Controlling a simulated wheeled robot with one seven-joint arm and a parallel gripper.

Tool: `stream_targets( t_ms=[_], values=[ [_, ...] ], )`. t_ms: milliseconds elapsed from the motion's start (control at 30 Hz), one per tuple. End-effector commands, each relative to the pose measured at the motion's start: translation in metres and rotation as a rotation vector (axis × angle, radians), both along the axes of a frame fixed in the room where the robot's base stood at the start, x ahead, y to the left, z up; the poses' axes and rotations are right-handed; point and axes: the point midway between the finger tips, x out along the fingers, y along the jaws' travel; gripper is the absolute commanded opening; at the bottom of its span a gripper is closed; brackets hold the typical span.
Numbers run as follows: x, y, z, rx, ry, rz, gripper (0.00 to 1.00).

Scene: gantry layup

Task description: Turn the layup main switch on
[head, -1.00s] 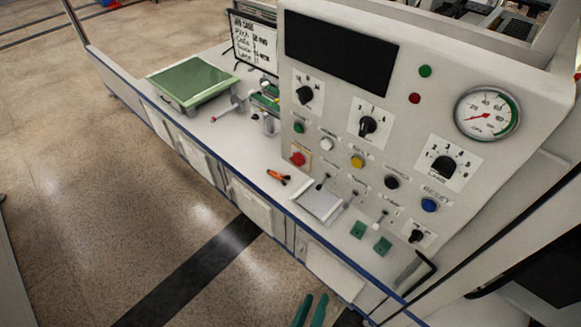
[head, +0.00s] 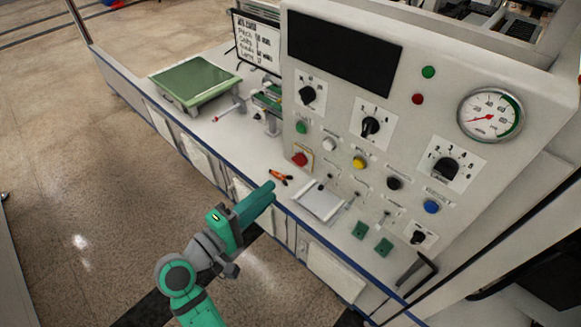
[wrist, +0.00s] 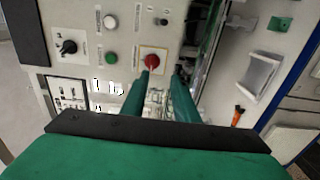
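A light grey control panel (head: 340,115) stands on the bench, with knobs, coloured buttons and toggle switches. I cannot tell from the blurred labels which is the layup main switch. A small black rotary switch (head: 418,237) sits on a white plate at the panel's lower right. Small toggles (head: 358,194) run along its lower part. My green gripper (head: 262,200) is in front of the bench's front edge, left of the panel and apart from it. In the wrist view its two fingers (wrist: 165,75) are apart with nothing between them, and the red button (wrist: 152,62) shows beyond.
Larger black knobs (head: 370,127), a gauge (head: 491,115) and a dark screen (head: 343,52) are on the panel. A white tray (head: 320,203), orange-handled tool (head: 281,177) and green blocks (head: 383,247) lie before it. A green-topped box (head: 195,82) stands left. The floor left is clear.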

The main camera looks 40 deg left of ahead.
Motion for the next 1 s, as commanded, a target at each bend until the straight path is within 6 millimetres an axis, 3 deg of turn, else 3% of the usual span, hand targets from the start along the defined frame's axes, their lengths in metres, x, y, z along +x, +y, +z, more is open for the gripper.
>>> stream_targets(
  t_ms=[100,267,700,1000],
  values=[
    [-0.007,0.006,0.014,-0.002,-0.014,-0.018,0.27],
    [-0.002,0.006,0.017,-0.003,-0.018,-0.029,0.27],
    [0.07,0.0,0.017,-0.003,-0.017,-0.029,0.27],
    [0.097,-0.002,0.017,-0.002,-0.017,-0.027,0.27]
  ],
)
